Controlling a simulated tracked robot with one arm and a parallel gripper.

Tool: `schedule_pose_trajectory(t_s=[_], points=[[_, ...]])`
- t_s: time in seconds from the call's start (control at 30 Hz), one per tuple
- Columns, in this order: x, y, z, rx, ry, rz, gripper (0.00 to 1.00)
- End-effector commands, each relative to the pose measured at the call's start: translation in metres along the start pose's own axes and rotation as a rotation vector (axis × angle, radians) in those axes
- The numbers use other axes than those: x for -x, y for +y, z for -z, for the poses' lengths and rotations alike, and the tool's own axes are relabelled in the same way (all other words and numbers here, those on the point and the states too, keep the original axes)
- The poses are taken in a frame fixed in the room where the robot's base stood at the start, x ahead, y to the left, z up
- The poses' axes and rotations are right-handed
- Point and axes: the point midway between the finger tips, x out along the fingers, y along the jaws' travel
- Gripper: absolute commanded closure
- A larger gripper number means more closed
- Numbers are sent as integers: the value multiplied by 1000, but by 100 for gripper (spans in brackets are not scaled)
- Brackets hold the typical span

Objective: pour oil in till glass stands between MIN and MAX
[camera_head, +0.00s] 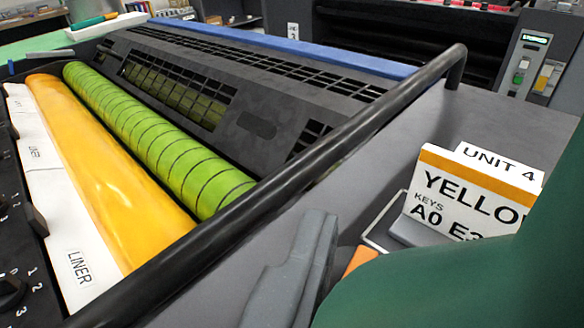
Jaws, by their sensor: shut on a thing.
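One grey finger of my gripper (318,240) shows at the bottom centre, in front of the press side. A large dark green thing (470,275), likely the oil can, fills the lower right corner close to the camera, right beside the finger. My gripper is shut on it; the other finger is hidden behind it. A small orange part (360,260) shows between finger and green body. The can's spout cannot be made out. No sight glass and no MIN or MAX marks are in view.
A black rail (290,185) crosses diagonally in front. Behind it lie a yellow ink roller (105,180), a green striped roller (155,135) and white liners (60,215). A "UNIT 4 YELLOW" card (465,190) stands on the grey side deck, near the green thing.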

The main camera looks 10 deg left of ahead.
Motion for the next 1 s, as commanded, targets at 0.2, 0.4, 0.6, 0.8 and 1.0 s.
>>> schedule_pose_trajectory(t_s=[0.2,0.4,0.6,0.8,1.0], points=[[0,1,-1,0,-37,-4,79],[3,4,-6,0,-107,-9,79],[6,5,-14,-2,-176,-10,79],[10,6,-19,-3,-239,-11,79],[13,6,-25,-4,-298,-12,79]])
